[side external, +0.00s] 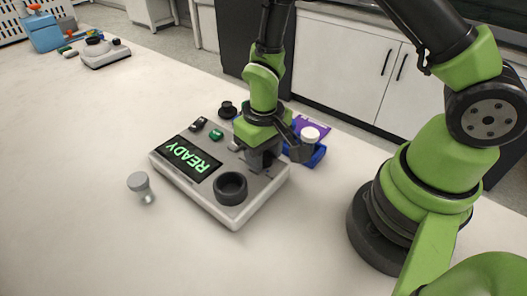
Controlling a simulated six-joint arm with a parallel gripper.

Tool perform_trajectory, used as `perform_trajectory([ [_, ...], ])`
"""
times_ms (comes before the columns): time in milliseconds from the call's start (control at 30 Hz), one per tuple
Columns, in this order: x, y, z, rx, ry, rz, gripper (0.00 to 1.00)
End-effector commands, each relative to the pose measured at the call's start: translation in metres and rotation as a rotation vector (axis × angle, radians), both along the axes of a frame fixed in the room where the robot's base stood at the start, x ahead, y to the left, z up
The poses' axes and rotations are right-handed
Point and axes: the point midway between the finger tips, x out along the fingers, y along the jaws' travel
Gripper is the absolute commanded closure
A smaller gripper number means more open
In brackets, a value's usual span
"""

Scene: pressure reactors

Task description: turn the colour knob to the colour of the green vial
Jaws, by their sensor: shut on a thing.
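The grey reactor unit (250,208) stands on the pale table, its display (190,158) reading READY in green. My gripper (264,164) points down at the right part of its top face and is shut on what appears to be the colour knob, which the fingers hide. The knob's setting cannot be seen. A small vial (147,197) with a grey cap stands on the table to the left of the unit; its pale glass looks faintly greenish. Another vial with a white cap (310,134) stands at a blue tray behind my gripper; its body colour is unclear.
A dark round well (230,188) is on the unit's near corner. A green knob (216,134) and a black one (198,124) lie along its far edge. A blue tray (318,158) and purple card (312,124) lie behind.

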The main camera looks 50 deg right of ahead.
Motion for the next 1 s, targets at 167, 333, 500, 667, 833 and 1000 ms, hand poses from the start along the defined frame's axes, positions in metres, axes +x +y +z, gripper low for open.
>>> perform_trajectory([
  [167, -0.002, 0.0, 0.0, -0.001, 0.008, -0.017, 0.84],
  [333, -0.002, 0.0, 0.0, -0.002, 0.008, -0.017, 0.84],
  [500, -0.002, 0.0, 0.0, -0.002, 0.009, -0.016, 0.53],
  [667, -0.002, 0.0, 0.0, -0.001, 0.006, -0.015, 0.34],
  [833, -0.001, 0.0, 0.0, 0.0, 0.004, -0.014, 0.34],
  [1000, 0.0, 0.0, 0.01, 0.0, -0.001, -0.012, 0.34],
])
